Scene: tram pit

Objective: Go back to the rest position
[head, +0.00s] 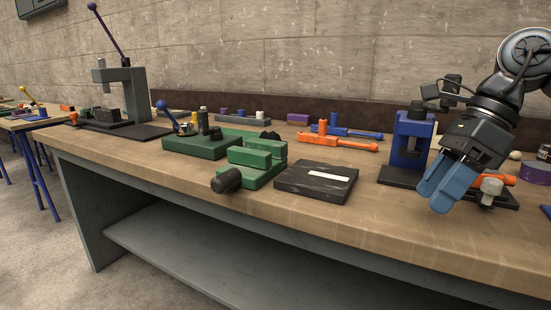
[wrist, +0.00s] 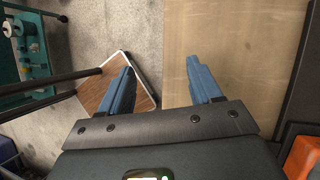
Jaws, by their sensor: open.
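My gripper (head: 447,190) is at the right of the head view, pointing down and to the left over the front part of the workbench (head: 330,222). Its two blue fingers are apart. In the wrist view my gripper (wrist: 160,82) also shows its fingers spread, with nothing between them. Below them lie the bare bench top (wrist: 225,45) and, past its edge, the floor.
Behind my gripper stand a blue fixture (head: 413,140) and an orange tool (head: 492,178). A black box (head: 316,181), a green vise (head: 252,160) and a grey press (head: 121,95) stand further left. The front bench strip is clear. A wooden-topped stool (wrist: 100,90) shows below.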

